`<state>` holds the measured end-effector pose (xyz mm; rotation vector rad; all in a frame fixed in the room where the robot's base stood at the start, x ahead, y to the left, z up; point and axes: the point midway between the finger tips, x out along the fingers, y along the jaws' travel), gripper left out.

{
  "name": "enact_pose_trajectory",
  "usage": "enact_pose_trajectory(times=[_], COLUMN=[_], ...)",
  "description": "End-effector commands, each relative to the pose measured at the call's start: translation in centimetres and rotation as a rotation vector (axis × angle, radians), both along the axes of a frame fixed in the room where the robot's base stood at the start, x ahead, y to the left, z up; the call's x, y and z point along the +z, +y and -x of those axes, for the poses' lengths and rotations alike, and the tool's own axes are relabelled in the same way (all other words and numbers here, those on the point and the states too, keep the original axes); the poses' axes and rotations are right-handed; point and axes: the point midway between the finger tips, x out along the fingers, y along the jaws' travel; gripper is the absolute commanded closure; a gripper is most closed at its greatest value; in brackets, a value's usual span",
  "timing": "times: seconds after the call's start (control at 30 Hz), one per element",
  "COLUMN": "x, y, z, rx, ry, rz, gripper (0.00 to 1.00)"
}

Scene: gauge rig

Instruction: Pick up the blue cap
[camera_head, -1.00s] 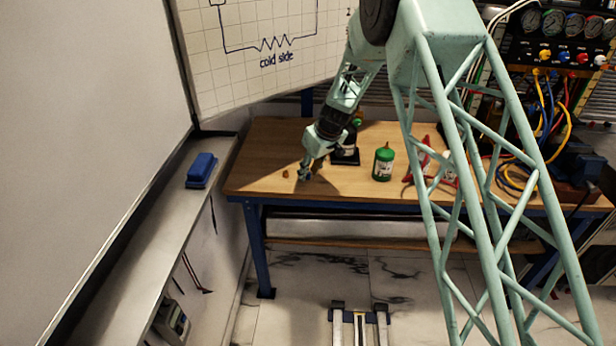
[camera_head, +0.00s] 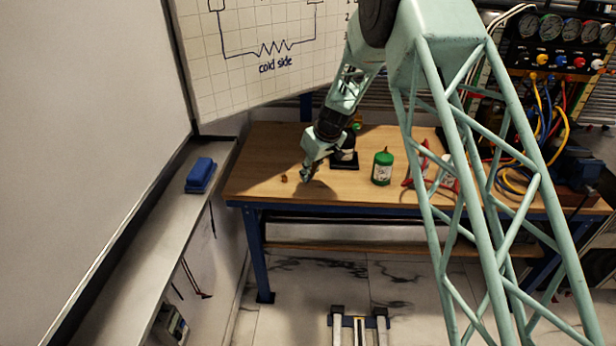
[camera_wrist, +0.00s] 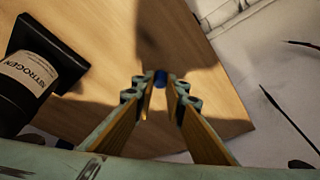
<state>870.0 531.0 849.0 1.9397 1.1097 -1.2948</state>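The blue cap (camera_wrist: 160,77) is a small dark-blue piece in the middle of the wrist view, seen between the tips of my two fingers. My gripper (camera_wrist: 160,84) points down at the wooden tabletop, and its fingers are apart with a narrow gap on each side of the cap. I cannot tell whether the cap is between the pads or just beyond them. In the head view my gripper (camera_head: 307,179) is low over the front left part of the workbench (camera_head: 255,160). The cap cannot be made out there.
A black bottle labelled NITROGEN (camera_wrist: 28,80) stands close by on a dark base. A green bottle (camera_head: 382,168) and red-handled pliers (camera_head: 418,165) are to the right. A small brown piece (camera_head: 284,178) lies left of my gripper. The bench's front edge is near.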

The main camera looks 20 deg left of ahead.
Motion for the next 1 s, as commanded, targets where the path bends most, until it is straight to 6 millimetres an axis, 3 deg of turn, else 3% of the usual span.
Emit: enact_pose_trajectory(times=[0.6, 1.0], x=[7.8, 9.0], y=[0.0, 0.0], z=[0.0, 0.0], rx=[0.0, 0.0], ry=[0.0, 0.001], rz=[0.0, 0.001], gripper=[0.93, 0.93])
